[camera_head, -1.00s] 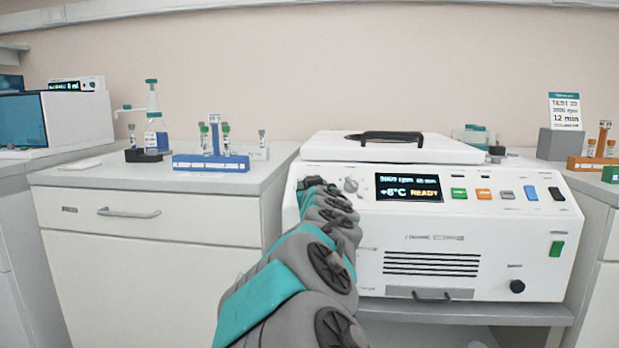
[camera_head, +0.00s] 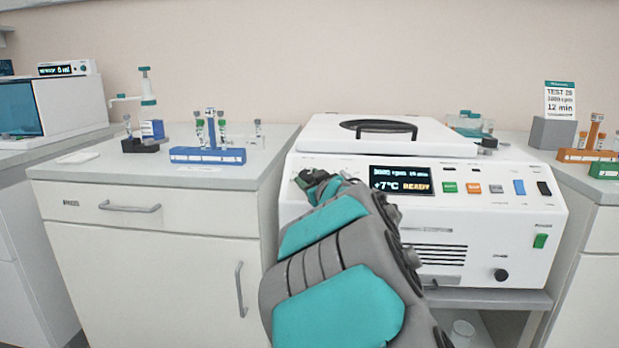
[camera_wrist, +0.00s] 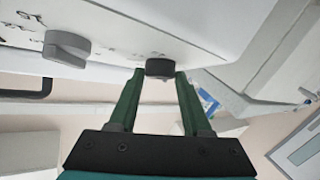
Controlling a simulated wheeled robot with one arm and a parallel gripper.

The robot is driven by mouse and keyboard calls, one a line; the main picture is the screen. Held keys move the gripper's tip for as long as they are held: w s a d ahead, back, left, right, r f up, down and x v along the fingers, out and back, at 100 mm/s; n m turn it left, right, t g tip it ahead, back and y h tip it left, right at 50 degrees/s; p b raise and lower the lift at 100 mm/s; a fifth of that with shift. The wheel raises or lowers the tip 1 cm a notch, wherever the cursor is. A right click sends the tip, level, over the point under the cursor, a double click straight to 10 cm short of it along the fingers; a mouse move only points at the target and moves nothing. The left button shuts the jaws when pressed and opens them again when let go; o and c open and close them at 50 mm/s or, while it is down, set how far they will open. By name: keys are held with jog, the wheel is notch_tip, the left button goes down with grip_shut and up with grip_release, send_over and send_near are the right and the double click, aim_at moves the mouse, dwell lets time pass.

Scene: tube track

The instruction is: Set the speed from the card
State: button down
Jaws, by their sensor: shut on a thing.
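The white centrifuge (camera_head: 480,233) has a sloped panel with a display (camera_head: 400,181) reading +7°C READY; its small top line looks like 3000 rpm, with the minutes unclear. The card (camera_head: 560,98) stands behind at the right and appears to read 3000 rpm, 12 min. My gripper (camera_head: 308,182) is at the panel's left end, mostly hidden by my arm. In the wrist view, its green fingers are closed on either side of a dark round knob (camera_wrist: 160,67). A grey knob with a raised grip (camera_wrist: 66,47) sits beside it, apart from the fingers.
Coloured buttons (camera_head: 473,188) line the panel right of the display. The lid (camera_head: 388,137) with its black handle is down. A blue tube rack (camera_head: 207,156) stands on the left counter, an orange rack (camera_head: 586,155) on the right. A grey block (camera_head: 552,132) supports the card.

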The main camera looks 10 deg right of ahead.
jog(key=shift+c, duration=1.7)
grip_release()
jog(key=s+d, duration=0.1)
jog(key=s, duration=0.6)
jog(key=shift+s+r, duration=0.2)
jog(key=shift+s, duration=0.1)
jog(key=shift+r, duration=0.1)
